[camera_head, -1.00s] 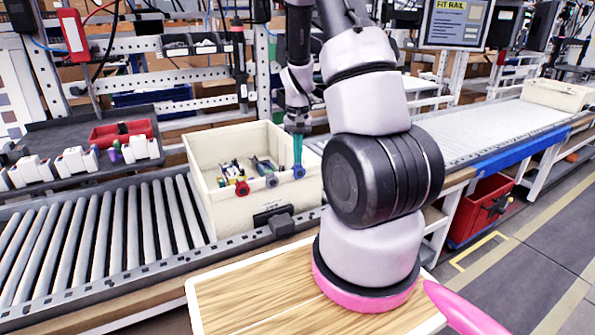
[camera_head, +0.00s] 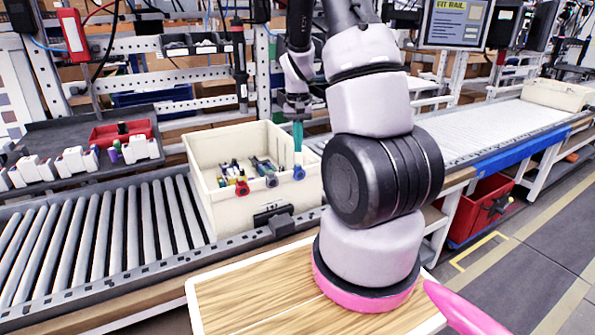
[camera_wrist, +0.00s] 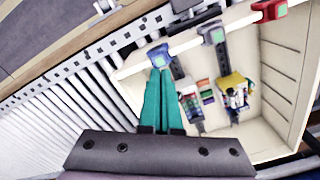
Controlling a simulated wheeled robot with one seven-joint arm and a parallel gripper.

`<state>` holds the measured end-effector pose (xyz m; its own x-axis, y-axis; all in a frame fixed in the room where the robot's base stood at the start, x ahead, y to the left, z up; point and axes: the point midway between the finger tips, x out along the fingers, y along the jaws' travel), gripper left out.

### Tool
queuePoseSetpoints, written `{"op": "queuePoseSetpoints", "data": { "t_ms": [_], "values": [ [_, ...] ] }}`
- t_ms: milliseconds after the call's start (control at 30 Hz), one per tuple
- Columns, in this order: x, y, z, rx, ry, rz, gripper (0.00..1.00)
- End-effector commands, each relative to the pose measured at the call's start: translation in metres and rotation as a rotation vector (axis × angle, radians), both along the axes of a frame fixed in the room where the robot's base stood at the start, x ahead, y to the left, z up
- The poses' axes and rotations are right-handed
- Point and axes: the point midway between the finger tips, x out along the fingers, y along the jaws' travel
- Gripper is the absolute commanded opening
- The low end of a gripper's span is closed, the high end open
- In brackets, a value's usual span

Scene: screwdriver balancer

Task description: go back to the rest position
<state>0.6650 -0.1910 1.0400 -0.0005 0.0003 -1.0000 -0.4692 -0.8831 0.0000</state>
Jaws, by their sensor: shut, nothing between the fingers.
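My gripper (camera_head: 298,150) hangs above the right part of the cream bin (camera_head: 215,200), its teal fingers pointing down. In the wrist view the fingers (camera_wrist: 162,78) are together with nothing between them. A blue-ended tool (camera_head: 299,173) sits at the bin's front wall just below the fingertips; a small gap shows in the head view. Its blue end (camera_wrist: 158,54) lies just past the tips in the wrist view. A grey-blue-ended tool (camera_head: 271,181) and a red-ended tool (camera_head: 242,188) are beside it along the same wall.
More small tools lie inside the bin. The bin stands on a roller conveyor (camera_head: 120,225). A dark tray with a red box (camera_head: 122,132) and white parts is at the left. A shelf frame and hanging tools stand behind. A wooden board (camera_head: 260,290) is in front.

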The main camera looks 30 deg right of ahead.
Motion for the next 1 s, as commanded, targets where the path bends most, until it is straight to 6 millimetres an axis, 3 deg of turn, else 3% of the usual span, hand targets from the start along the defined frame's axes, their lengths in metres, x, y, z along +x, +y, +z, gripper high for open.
{"op": "queuePoseSetpoints", "data": {
  "t_ms": [200,733,867,1000],
  "values": [
    [0.0,0.0,0.011,0.0,-0.001,-0.001,0.0],
    [0.0,0.001,0.015,0.002,-0.007,-0.001,0.0],
    [-0.003,0.012,0.043,0.017,-0.052,0.002,0.0],
    [-0.016,0.033,0.098,0.048,-0.142,0.011,0.0]
  ]
}}
